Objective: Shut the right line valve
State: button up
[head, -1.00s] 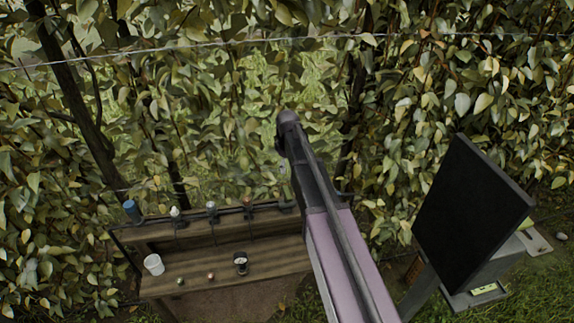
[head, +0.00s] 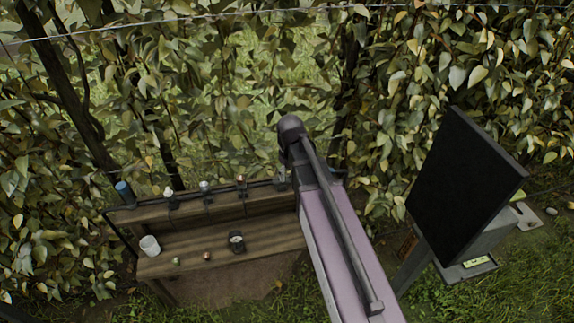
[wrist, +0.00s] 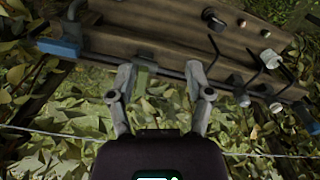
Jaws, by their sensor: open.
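A dark pipe line with several small upright fittings runs along the back edge of a wooden bench. Near the line's right end, a grey-green fitting (wrist: 145,68) shows in the wrist view, and a grey fitting (head: 281,179) shows beside my arm in the head view. My gripper (wrist: 160,78) is open and empty. In the wrist view its two fingers stand apart, one on each side of the grey-green fitting. I cannot tell whether they touch it or how the valve handle is turned. My arm hides the gripper in the head view.
The bench (head: 220,237) carries a white cup (head: 150,246), a dark gauge (head: 236,241) and small round items. A blue cap (head: 125,193) stands at its left end. A black panel (head: 466,190) stands to the right. A leafy hedge and a wire are behind.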

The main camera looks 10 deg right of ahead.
jog(key=s+m, duration=0.4)
jog(key=s, duration=0.6)
jog(key=shift+f+b, duration=0.3)
jog(key=shift+f, duration=0.05)
